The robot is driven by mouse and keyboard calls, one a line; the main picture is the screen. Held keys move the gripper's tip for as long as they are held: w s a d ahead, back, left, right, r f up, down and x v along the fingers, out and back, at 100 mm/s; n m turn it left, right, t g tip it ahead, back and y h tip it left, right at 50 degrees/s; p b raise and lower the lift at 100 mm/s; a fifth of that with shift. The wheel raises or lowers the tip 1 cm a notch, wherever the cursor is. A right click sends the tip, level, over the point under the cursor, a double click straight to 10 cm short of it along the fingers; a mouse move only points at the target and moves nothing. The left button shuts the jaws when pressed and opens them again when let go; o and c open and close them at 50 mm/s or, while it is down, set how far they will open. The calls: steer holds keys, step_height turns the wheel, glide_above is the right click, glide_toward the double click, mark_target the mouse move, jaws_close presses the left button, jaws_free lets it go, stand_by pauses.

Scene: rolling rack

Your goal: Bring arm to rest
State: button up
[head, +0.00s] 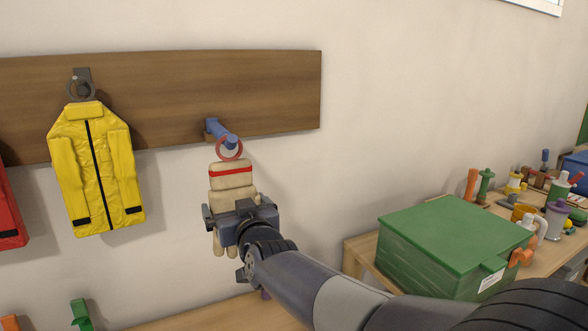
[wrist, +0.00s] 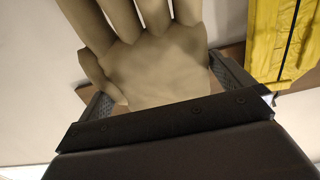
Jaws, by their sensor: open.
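A beige glove (head: 232,180) with a red band hangs by a red ring (head: 229,149) from a blue peg (head: 222,132) on the wooden wall board (head: 185,88). My gripper (head: 238,213) is open in front of the glove's lower part and hides much of it. In the wrist view the glove (wrist: 155,65) fills the middle, its fingers towards the top, between the spread jaws of my gripper (wrist: 165,92). Whether the jaws touch it I cannot tell. My arm reaches in from the lower right.
A yellow jacket (head: 97,170) hangs left of the glove, and a red garment (head: 8,215) shows at the left edge. A green box (head: 445,240) stands on the bench right of my arm, with several small items behind it. Bare wall lies right of the board.

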steer(key=shift+s+d+r, duration=0.25)
steer(key=shift+s+r, duration=0.15)
steer(key=shift+s, duration=0.15)
